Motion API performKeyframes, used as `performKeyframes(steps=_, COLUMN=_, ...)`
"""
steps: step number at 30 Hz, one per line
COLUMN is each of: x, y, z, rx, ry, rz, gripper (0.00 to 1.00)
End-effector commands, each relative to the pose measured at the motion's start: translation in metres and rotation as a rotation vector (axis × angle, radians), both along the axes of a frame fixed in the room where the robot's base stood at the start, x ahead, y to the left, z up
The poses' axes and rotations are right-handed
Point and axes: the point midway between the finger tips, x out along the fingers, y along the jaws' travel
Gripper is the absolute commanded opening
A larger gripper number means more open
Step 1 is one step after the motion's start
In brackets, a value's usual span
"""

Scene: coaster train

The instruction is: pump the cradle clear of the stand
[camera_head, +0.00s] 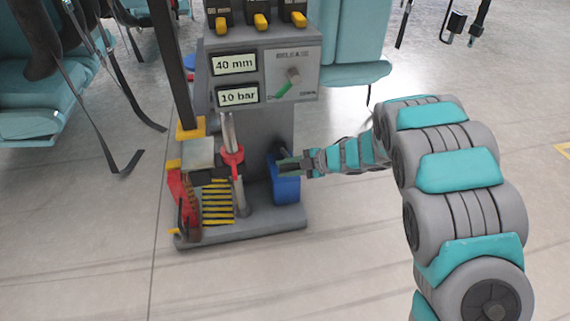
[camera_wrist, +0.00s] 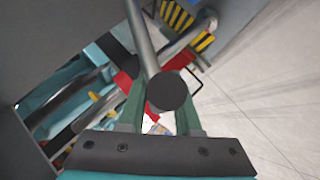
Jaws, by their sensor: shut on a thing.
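My gripper (camera_head: 290,163) reaches in from the right, beside the blue cylinder (camera_head: 286,190) at the right of the grey machine. In the wrist view my gripper (camera_wrist: 160,90) has its fingers on both sides of a grey bar with a round black end, the pump handle (camera_wrist: 168,93), and is shut on it. A grey block, seemingly the cradle (camera_head: 198,153), sits at the left above yellow-black stripes (camera_head: 217,203); whether it touches a stand is unclear. A red collar (camera_head: 232,158) surrounds a metal rod. The displays (camera_head: 235,64) read 40 mm and 10 bar.
A release dial (camera_head: 293,78) with a green mark is on the panel, below several yellow-tipped levers (camera_head: 261,21). Teal seats (camera_head: 40,100) with hanging straps stand at the left. Another teal seat (camera_head: 350,74) is behind. The floor at right is clear.

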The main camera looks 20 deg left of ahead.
Motion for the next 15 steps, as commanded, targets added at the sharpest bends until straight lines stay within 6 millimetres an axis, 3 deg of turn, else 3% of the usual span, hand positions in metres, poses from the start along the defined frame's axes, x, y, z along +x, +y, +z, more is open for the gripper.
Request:
performKeyframes(steps=11, x=0.0009, y=-0.0009, z=-0.004, rx=-0.004, ry=0.003, rz=-0.005, gripper=0.0)
performKeyframes(steps=12, x=0.001, y=-0.001, z=-0.0039, rx=-0.004, ry=0.002, rz=-0.007, gripper=0.37)
performKeyframes(steps=15, x=0.0008, y=-0.0007, z=-0.0033, rx=-0.003, ry=0.002, rz=-0.005, gripper=0.48)
